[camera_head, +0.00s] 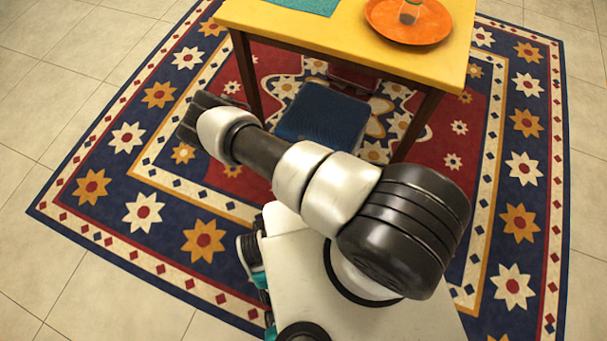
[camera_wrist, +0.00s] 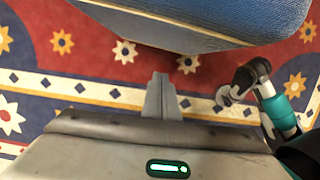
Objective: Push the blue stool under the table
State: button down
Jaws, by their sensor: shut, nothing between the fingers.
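The blue stool (camera_head: 322,112) stands between the two front legs of the yellow table (camera_head: 330,38). Its seat shows below the table's front edge in the head view, and my arm covers its near side. In the wrist view, the blue stool's seat (camera_wrist: 210,18) fills the top of the picture. My gripper (camera_wrist: 160,82) is shut and empty, with its fingertips pointing toward the stool and a visible gap of rug between in the picture. In the head view, the gripper end of my arm is to the left of the stool, partly hidden by my wrist.
A dark red seat (camera_head: 352,80) shows behind the blue stool under the table. An orange plate (camera_head: 385,28) with a glass and a teal mat (camera_head: 300,5) lie on the table. The patterned rug (camera_head: 205,240) is clear to the left and right.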

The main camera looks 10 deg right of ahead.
jog(key=w+d+f+b, duration=0.3)
jog(key=w+f+b, duration=0.1)
jog(key=f, duration=0.4)
jog(key=shift+w+d+f, duration=0.15)
jog(key=shift+w+d, duration=0.15)
jog(key=shift+w, duration=0.2)
